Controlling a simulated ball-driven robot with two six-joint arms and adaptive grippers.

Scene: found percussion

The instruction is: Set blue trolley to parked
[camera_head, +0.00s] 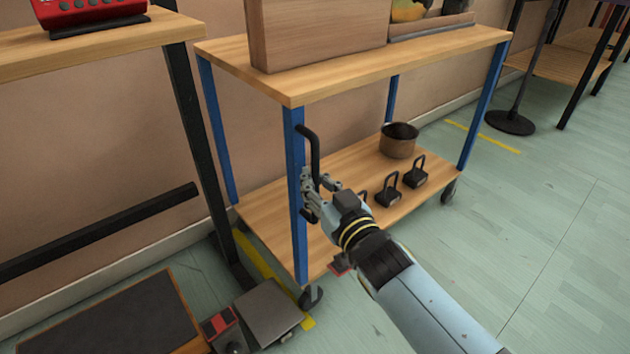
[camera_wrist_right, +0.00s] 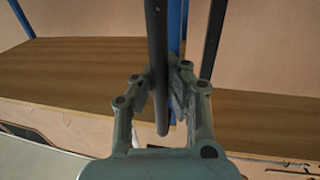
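The blue trolley (camera_head: 300,240) has blue legs and two wooden shelves and stands by the wall. A dark vertical handle (camera_head: 315,150) is fixed to its near left leg. My right gripper (camera_head: 313,190) is at the handle's lower part. In the right wrist view, my right gripper (camera_wrist_right: 162,92) has a finger on each side of the handle (camera_wrist_right: 157,40), and the fingers look closed on it. Yellow floor strips show by the trolley's left end (camera_head: 255,255) and beyond its right end (camera_head: 485,138). My left gripper is not in view.
The trolley carries a wooden box (camera_head: 320,35) on top, and a pot (camera_head: 398,141) and dark weights (camera_head: 388,190) below. A dark-legged table (camera_head: 100,40) stands at left, with a grey pedal-like object (camera_head: 268,312) on the floor.

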